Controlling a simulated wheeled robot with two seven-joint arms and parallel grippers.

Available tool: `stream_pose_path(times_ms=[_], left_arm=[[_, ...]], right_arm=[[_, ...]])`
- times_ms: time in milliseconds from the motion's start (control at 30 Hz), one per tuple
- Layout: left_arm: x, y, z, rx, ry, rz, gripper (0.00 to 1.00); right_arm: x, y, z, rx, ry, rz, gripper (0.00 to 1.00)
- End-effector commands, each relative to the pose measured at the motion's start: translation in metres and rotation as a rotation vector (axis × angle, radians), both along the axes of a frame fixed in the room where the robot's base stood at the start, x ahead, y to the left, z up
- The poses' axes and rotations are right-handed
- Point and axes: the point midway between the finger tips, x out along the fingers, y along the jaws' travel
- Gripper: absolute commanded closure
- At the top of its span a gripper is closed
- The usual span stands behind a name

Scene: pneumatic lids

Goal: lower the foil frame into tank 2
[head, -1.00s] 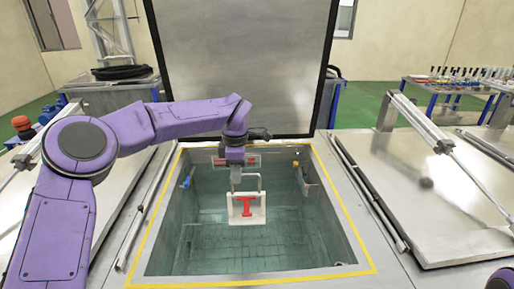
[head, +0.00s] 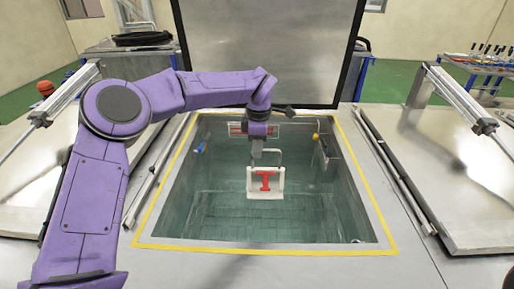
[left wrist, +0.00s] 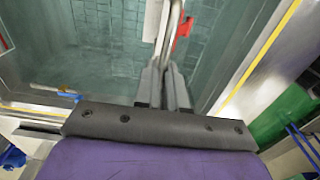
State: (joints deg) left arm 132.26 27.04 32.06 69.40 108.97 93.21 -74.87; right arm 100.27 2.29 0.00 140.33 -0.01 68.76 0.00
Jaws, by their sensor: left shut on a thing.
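The foil frame (head: 251,183) is a white frame with a red piece in its middle and a wire handle above. It hangs within the opening of the tank (head: 384,244), whose lid (head: 270,50) stands raised at the back. My left gripper (head: 257,153) is shut on the handle, above the frame. In the left wrist view the jaws (left wrist: 167,82) close on the handle, with part of the white frame (left wrist: 152,20) beyond. I cannot tell how near the frame is to the water. My right gripper is not in view.
A yellow line edges the tank opening. A blue fitting (head: 199,146) is on the left inner wall and a yellow ball (head: 316,137) at the back right. Closed metal lids with cylinders (head: 470,105) flank the tank. A table (head: 478,66) stands far right.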

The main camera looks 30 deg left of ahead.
Motion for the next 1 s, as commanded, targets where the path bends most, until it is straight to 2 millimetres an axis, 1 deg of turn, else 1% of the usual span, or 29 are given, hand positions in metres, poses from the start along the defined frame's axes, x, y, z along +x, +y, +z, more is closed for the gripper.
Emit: stream_pose_path(times_ms=[33,667,1000], left_arm=[[0.0,0.0,-0.009,0.0,-0.002,0.0,1.0],[-0.001,0.0,-0.065,0.0,-0.003,-0.001,1.0],[-0.001,0.0,-0.095,-0.001,0.0,-0.001,1.0]], right_arm=[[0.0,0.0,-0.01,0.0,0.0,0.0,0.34],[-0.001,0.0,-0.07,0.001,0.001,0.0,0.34],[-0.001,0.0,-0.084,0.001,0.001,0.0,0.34]])
